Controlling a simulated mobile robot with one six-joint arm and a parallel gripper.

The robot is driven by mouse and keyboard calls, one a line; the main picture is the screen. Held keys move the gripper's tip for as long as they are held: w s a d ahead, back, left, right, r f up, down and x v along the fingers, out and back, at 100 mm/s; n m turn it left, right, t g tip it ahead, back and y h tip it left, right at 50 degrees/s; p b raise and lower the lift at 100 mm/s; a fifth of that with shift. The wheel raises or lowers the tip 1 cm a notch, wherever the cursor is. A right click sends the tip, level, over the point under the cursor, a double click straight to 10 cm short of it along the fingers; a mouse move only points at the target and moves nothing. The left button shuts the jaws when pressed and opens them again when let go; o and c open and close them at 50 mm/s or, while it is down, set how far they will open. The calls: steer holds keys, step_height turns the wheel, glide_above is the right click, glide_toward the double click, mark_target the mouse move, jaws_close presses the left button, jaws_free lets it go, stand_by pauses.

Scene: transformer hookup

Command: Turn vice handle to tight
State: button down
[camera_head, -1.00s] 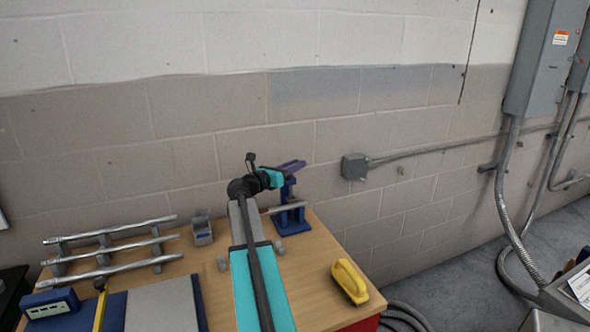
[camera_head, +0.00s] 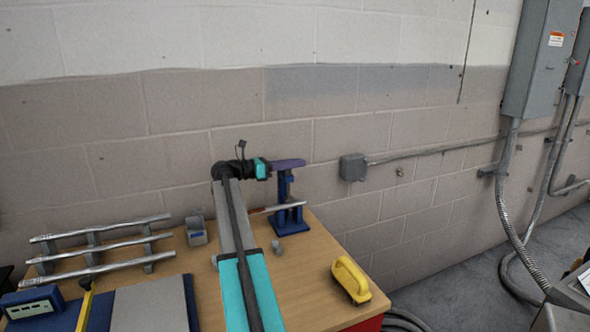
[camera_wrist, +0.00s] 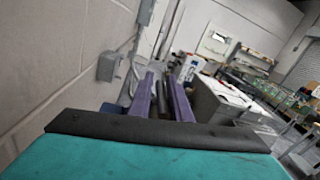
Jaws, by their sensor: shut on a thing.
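The blue vice (camera_head: 285,205) stands upright on the wooden bench near its back edge, with a thin rod (camera_head: 277,208) running out to its left. My gripper (camera_head: 300,162) has purple fingers and lies level across the top of the vice. In the wrist view the two purple fingers (camera_wrist: 162,80) are close together with a dark bar (camera_wrist: 161,105) between them. The gripper is shut on the vice handle, which is mostly hidden by the fingers in the head view.
Metal conduits on a rack (camera_head: 100,245) lie at the left of the bench (camera_head: 300,275). A yellow-handled tool (camera_head: 350,279) sits at the front right. A grey wall box (camera_head: 353,167) is right of the vice.

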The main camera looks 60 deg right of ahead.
steer(key=shift+s+a+f+m+g+y+b, duration=0.1)
steer(key=shift+s+f+m+g+y+b, duration=0.15)
steer(key=shift+m+g+y+b, duration=0.55)
steer(key=shift+s+a+f+m+g+y+b, duration=0.1)
steer(key=shift+s+f+m+g+y+b, duration=0.1)
steer(key=shift+m+g+y+b, duration=0.6)
steer(key=shift+s+a+r+m+g+y+b, duration=0.1)
steer(key=shift+m+g+y+b, duration=0.1)
steer(key=shift+y+b, duration=0.25)
steer(key=shift+s+a+r+m+g+y+b, duration=0.1)
steer(key=shift+m+y+b, duration=0.1)
steer(key=shift+y+b, duration=0.2)
steer(key=c, duration=1.8)
jaws_free()
steer(key=shift+w+r, duration=0.1)
steer(key=shift+w, duration=0.1)
steer(key=shift+p+v, duration=0.7)
steer(key=shift+v, duration=2.95)
